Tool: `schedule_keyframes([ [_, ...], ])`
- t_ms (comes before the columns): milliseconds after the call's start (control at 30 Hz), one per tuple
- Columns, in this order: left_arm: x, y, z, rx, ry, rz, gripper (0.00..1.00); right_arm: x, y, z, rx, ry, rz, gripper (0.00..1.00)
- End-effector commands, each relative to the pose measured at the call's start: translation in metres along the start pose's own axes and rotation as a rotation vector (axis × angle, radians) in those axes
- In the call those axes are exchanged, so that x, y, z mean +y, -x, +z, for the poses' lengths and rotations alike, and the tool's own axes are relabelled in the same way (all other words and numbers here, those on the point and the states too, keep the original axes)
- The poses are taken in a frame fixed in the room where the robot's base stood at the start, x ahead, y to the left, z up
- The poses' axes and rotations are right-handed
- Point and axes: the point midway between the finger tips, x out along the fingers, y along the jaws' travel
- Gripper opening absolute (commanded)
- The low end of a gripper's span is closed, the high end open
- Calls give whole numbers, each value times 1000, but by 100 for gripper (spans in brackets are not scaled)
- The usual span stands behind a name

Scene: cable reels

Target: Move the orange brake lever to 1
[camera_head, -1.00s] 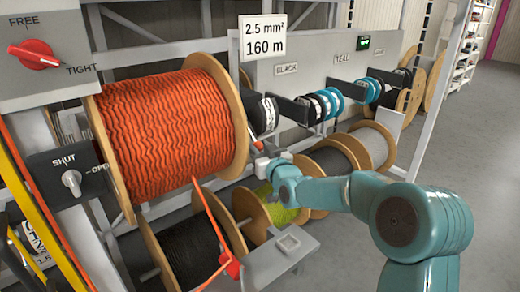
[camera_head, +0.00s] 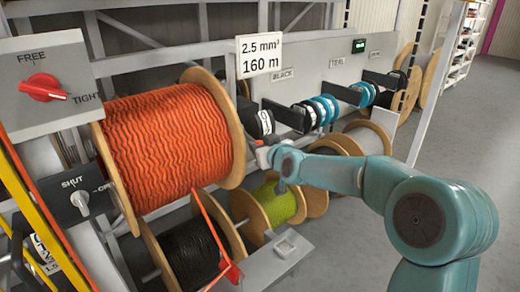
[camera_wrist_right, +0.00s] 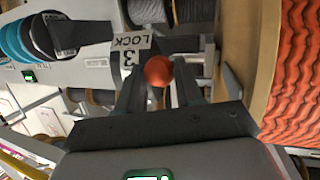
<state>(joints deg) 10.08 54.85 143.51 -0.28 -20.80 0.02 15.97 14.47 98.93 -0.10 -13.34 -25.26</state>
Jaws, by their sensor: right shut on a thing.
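The orange brake lever shows as a round orange knob (camera_wrist_right: 158,70) in the right wrist view, between my two fingers. A plate marked "LOCK" and "3" (camera_wrist_right: 128,52) is just behind it, upside down in that view. My right gripper (camera_head: 266,153) is shut on the lever at the right side of the big orange cable reel (camera_head: 170,140). A bit of orange at the gripper's tip shows in the head view. The lever's shaft and the other scale marks are mostly hidden by my gripper. My left gripper is not in view.
A red FREE/TIGHT knob (camera_head: 42,88) and a grey SHUT/OPEN knob (camera_head: 79,202) are at the left. Black (camera_head: 190,253) and yellow-green (camera_head: 278,203) reels sit below. A panel with black and teal coils (camera_head: 320,75) is behind. The floor at the right is clear.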

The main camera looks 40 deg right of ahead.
Motion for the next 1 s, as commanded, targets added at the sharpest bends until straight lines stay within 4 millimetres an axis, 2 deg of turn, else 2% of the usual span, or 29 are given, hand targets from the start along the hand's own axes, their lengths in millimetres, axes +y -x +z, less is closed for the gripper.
schedule_keyframes([
  [33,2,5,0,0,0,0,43,3,4,-16,21,2,6,0],
  [400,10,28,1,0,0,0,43,4,7,-48,22,1,7,0],
  [700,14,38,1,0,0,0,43,4,6,-60,22,1,7,0],
  [1000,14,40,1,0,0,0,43,4,5,-61,22,1,7,0],
])
